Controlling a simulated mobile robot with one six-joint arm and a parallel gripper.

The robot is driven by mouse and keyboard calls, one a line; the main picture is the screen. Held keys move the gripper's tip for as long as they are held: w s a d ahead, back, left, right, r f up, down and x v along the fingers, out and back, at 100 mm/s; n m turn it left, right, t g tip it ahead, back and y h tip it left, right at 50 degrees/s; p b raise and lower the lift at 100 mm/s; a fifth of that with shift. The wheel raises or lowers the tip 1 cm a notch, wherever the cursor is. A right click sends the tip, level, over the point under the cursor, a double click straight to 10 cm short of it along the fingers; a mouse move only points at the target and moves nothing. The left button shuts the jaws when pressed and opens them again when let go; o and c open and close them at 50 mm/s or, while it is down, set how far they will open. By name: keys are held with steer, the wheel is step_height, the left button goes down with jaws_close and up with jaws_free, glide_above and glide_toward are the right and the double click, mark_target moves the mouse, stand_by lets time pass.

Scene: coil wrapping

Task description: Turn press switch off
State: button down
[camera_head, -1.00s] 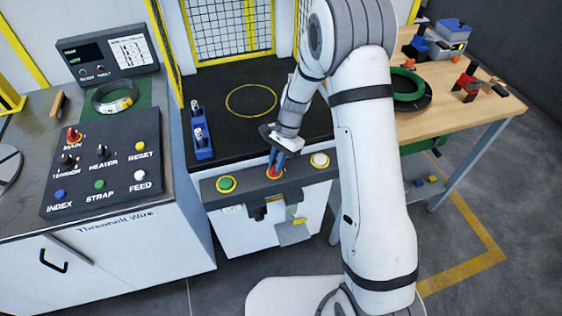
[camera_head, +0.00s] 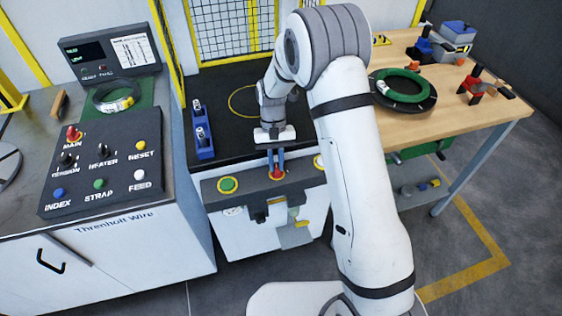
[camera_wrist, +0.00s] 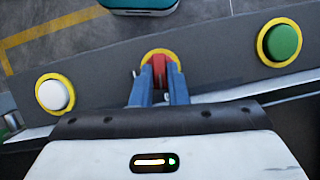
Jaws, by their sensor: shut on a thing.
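The press switch is a red knob (camera_head: 276,175) with a yellow ring, in the middle of the grey press panel (camera_head: 245,199). It also shows in the wrist view as a red knob (camera_wrist: 159,66) between the blue fingers. My gripper (camera_head: 276,168) reaches down to the panel from behind, and its two blue fingers are shut on the knob. In the wrist view my gripper (camera_wrist: 158,88) has one finger on each side of it. The fingers partly hide the knob, so its exact turn is hard to tell.
A green button (camera_head: 227,184) sits left of the knob. A white button (camera_wrist: 51,94) shows in the wrist view; my arm partly covers it in the head view. A blue stand (camera_head: 203,145) is on the black press bed. The control console (camera_head: 103,165) stands further left.

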steer(key=shift+a+n+h, duration=0.1)
steer(key=shift+n+h, duration=0.2)
steer(key=shift+n, duration=0.5)
steer(key=c, duration=1.4)
jaws_free()
steer(key=shift+c, duration=0.2)
steer(key=v, duration=0.7)
steer(key=shift+r+b, duration=0.35)
steer(key=shift+b, duration=0.1)
steer(key=shift+w, duration=0.1)
